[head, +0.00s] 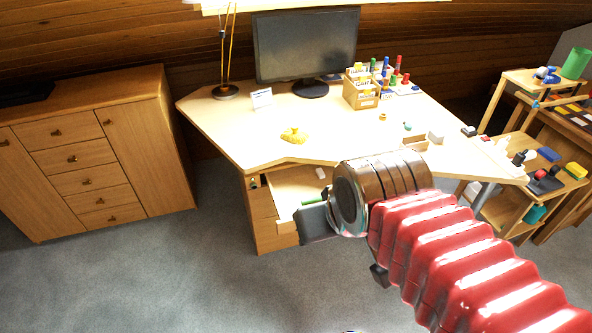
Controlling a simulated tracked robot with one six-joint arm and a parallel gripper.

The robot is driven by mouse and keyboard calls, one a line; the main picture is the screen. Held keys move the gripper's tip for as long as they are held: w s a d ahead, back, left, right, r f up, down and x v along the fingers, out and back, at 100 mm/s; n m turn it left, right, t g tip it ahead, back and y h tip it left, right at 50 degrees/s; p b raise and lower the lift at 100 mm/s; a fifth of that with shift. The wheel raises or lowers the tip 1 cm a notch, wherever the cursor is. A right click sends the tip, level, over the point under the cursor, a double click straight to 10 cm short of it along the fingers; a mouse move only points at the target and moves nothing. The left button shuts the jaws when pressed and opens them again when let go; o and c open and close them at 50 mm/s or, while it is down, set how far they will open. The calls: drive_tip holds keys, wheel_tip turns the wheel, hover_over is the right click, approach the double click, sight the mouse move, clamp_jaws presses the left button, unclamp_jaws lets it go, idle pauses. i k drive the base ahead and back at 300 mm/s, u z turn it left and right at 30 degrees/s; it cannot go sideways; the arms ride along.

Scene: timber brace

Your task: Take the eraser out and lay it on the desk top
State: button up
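An open drawer (288,212) sticks out from under the front of the desk top (237,130).
A yellow object (294,135), a small white sign (262,99), a monitor (306,45) and a box of colored items (361,92) stand on the desk. Its front left area is clear. A wooden cabinet (95,150) stands left; shelves (530,150) stand right.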

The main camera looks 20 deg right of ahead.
sight(319, 171)
drive_tip(key=u, duration=0.4)
drive_tip(key=i, duration=1.4)
drive_tip(key=z, duration=0.4)
